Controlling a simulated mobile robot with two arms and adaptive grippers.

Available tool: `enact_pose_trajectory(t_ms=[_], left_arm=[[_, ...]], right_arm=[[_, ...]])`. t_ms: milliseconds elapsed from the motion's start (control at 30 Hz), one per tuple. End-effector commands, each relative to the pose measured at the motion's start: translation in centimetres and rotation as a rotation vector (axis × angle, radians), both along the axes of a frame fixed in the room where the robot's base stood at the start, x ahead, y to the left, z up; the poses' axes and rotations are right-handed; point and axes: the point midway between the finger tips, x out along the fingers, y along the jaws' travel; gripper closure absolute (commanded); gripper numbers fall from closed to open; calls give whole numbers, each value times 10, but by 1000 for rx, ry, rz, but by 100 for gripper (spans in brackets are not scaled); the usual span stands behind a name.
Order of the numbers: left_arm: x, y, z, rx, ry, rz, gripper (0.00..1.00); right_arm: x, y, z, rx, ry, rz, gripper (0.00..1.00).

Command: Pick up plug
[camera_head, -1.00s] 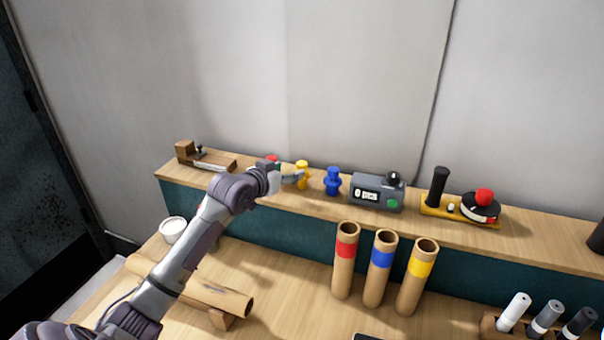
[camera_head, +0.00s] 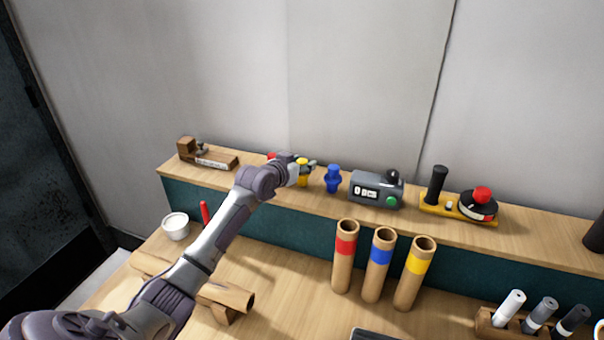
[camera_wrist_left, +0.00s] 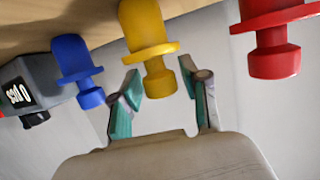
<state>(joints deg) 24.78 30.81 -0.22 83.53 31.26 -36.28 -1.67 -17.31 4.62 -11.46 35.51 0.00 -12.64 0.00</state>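Three plugs stand in a row on the raised wooden shelf. The yellow plug (camera_head: 302,170) is partly hidden by my left gripper (camera_head: 304,164) in the head view. In the left wrist view, which looks upside down, the yellow plug (camera_wrist_left: 150,50) has its knob between the two open fingers (camera_wrist_left: 160,92), with gaps on both sides. The blue plug (camera_head: 333,179) stands to the right of it in the head view. My right gripper is not in view.
A grey meter box (camera_head: 376,190) stands right of the blue plug. Three cardboard tubes (camera_head: 378,265) with red, blue and yellow bands stand on the lower table. A wooden block with a tool (camera_head: 207,156) sits at the shelf's left end. A white cup (camera_head: 175,227) stands below it.

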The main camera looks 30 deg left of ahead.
Motion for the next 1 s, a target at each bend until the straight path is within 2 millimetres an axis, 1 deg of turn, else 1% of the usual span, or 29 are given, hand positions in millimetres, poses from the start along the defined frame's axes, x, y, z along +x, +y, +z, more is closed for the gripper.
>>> enact_pose_trajectory(t_ms=[33,200,233,567,667,767,867,900,1000], left_arm=[[0,0,0,0,0,0,68],[0,0,0,0,0,0,96],[0,0,0,0,0,0,100],[0,0,3,0,-2,0,100],[0,0,10,1,-4,0,100],[0,0,21,2,-5,-1,100],[1,1,39,3,-7,0,100],[0,-4,44,3,-6,-3,100],[-3,-28,56,0,-7,-5,100]], right_arm=[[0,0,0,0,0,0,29],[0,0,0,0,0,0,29],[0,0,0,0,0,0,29],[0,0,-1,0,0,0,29],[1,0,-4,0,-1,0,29],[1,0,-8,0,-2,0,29],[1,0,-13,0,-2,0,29],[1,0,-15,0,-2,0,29],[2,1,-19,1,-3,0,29]])
